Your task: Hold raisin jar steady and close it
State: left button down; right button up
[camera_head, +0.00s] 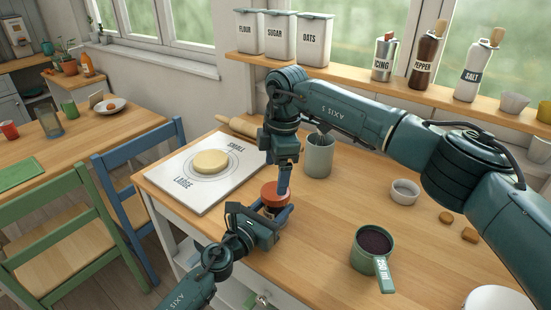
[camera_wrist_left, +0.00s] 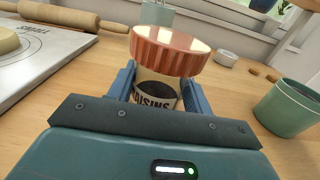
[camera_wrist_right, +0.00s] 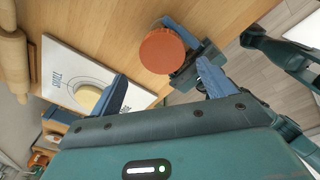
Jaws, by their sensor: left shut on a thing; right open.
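The raisin jar (camera_wrist_left: 158,86) stands upright on the wooden worktop, with its printed label and dark contents showing in the left wrist view. A ribbed copper-red lid (camera_wrist_left: 170,50) sits on top of it; whether it is screwed tight cannot be told. The lid also shows in the head view (camera_head: 270,196) and from above in the right wrist view (camera_wrist_right: 162,51). My left gripper (camera_head: 272,212) is shut on the jar's body below the lid. My right gripper (camera_head: 287,190) is open at the lid, its fingers (camera_wrist_right: 163,85) apart, with no grip visible on the lid.
A white board (camera_head: 183,180) with a dough disc (camera_head: 211,162) lies left of the jar. A grey-green canister (camera_head: 319,156) stands behind it. A green measuring cup (camera_head: 371,252) of dark contents stands to the right. The worktop between jar and cup is clear.

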jog(key=n, duration=0.7)
jog(key=shift+r, duration=0.2)
jog(key=n, duration=0.4)
jog(key=shift+r, duration=0.1)
jog(key=n, duration=0.6)
jog(key=shift+r, duration=0.2)
jog(key=n, duration=0.4)
jog(key=shift+a+r+n, duration=0.1)
jog(key=shift+r+n, duration=0.05)
jog(key=shift+n, duration=0.25)
jog(key=n, duration=0.6)
jog(key=shift+r+h, duration=0.15)
jog(key=shift+h, duration=0.15)
jog(key=n, duration=0.4)
jog(key=shift+r+n, duration=0.15)
jog(key=shift+n, duration=0.25)
jog(key=n, duration=0.6)
jog(key=shift+r, duration=0.2)
jog(key=n, duration=0.5)
jog(key=shift+r+g, duration=0.15)
jog(key=shift+g, duration=0.15)
